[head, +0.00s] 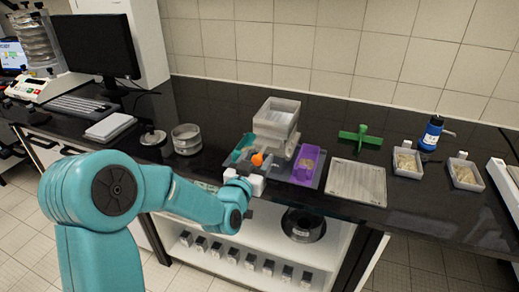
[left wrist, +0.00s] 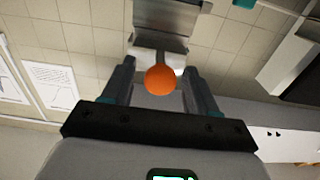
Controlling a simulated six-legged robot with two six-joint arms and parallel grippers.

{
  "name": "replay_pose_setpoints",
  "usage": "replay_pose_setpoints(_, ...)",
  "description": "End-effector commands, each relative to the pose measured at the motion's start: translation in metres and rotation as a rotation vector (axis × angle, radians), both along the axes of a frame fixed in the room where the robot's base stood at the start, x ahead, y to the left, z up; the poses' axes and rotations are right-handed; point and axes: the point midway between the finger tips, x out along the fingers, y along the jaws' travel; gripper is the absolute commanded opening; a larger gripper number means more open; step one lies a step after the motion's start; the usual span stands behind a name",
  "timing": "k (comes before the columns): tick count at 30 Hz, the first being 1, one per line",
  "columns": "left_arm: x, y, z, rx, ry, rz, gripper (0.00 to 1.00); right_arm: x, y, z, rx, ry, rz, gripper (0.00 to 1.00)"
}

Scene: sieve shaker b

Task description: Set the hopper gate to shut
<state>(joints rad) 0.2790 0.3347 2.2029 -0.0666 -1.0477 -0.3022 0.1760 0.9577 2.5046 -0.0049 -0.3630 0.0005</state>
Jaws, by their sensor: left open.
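The hopper (head: 277,116) is a grey, open-topped box on a stand on the black bench. An orange ball-shaped knob (head: 257,159) shows at its front, below the box; I take it for the gate's handle. My left gripper (left wrist: 160,66) is open, with one finger on each side of the orange knob (left wrist: 161,80) in the left wrist view. I cannot tell whether the fingers touch it. The gate plate is partly hidden by the knob and my gripper, so its setting is unclear. My right gripper is not in view.
A purple bin (head: 309,164) stands right of the hopper, with a teal bin (head: 239,152) on its left. A round sieve (head: 187,138) stands left.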

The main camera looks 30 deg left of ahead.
Motion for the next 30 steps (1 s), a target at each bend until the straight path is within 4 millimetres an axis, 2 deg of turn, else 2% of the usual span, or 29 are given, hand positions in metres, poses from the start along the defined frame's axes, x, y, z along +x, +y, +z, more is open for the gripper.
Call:
replay_pose_setpoints(3, 0.014, 0.004, 0.001, 0.000, 0.000, 0.001, 0.58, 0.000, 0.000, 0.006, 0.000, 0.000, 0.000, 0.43)
replay_pose_setpoints(6, 0.021, 0.005, 0.001, 0.000, 0.001, 0.001, 0.58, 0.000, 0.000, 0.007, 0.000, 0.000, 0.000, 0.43)
replay_pose_setpoints(15, 0.023, 0.006, 0.000, 0.000, 0.000, 0.001, 0.58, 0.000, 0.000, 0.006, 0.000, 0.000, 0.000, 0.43)
replay_pose_setpoints(20, 0.023, 0.006, 0.000, 0.000, 0.000, 0.001, 0.06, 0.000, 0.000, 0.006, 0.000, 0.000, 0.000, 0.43)
replay_pose_setpoints(21, 0.023, 0.006, 0.000, 0.000, 0.000, 0.001, 0.00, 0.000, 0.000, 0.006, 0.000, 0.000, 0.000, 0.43)
replay_pose_setpoints(26, 0.027, 0.007, -0.002, 0.002, -0.003, 0.001, 0.00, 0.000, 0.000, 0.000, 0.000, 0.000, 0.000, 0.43)
replay_pose_setpoints(30, 0.049, 0.012, -0.007, 0.002, -0.006, 0.001, 0.00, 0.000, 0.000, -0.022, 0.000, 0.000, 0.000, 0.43)
